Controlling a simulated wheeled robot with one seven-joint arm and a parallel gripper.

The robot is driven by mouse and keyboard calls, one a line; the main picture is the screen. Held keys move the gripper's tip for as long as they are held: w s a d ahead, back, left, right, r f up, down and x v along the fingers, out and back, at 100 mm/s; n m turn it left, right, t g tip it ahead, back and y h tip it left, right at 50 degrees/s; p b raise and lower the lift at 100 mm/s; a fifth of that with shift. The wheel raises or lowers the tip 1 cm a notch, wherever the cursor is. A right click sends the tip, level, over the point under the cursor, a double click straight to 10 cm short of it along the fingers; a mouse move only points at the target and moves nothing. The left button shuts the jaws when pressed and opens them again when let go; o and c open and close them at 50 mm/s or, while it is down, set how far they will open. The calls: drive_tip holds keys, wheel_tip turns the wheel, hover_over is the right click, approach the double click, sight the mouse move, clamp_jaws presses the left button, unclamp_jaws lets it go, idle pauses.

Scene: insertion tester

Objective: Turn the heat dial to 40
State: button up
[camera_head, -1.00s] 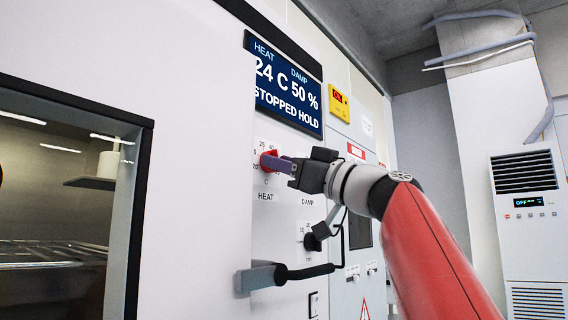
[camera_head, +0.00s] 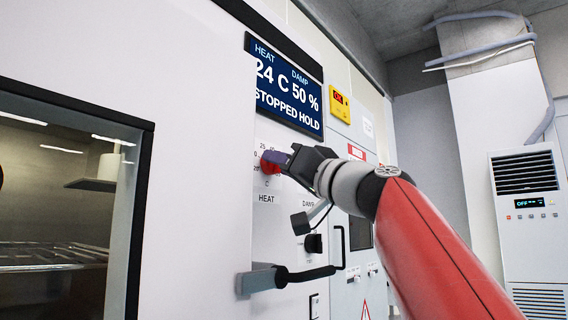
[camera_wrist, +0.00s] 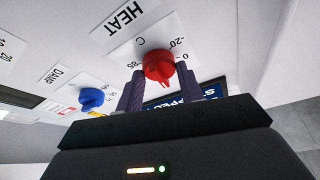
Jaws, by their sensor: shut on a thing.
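The red heat dial (camera_head: 270,168) sits on the white panel above the HEAT label, below the display.
The blue damp dial (camera_wrist: 91,98) is beside the heat dial. A black door handle (camera_head: 305,274) juts out below.

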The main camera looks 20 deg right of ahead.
drive_tip(key=shift+a+r+m+h+p, duration=0.1)
drive_tip(key=shift+m+h+p, duration=0.8)
drive_tip(key=shift+m, duration=1.2)
drive_tip(key=o, duration=1)
drive_tip(key=shift+h, duration=0.3)
drive_tip(key=shift+s, duration=0.1)
drive_tip(key=b+v, duration=0.2)
drive_tip(key=v, duration=0.5)
drive_tip(key=shift+s+f+b, duration=0.3)
drive_tip(key=shift+f, duration=0.05)
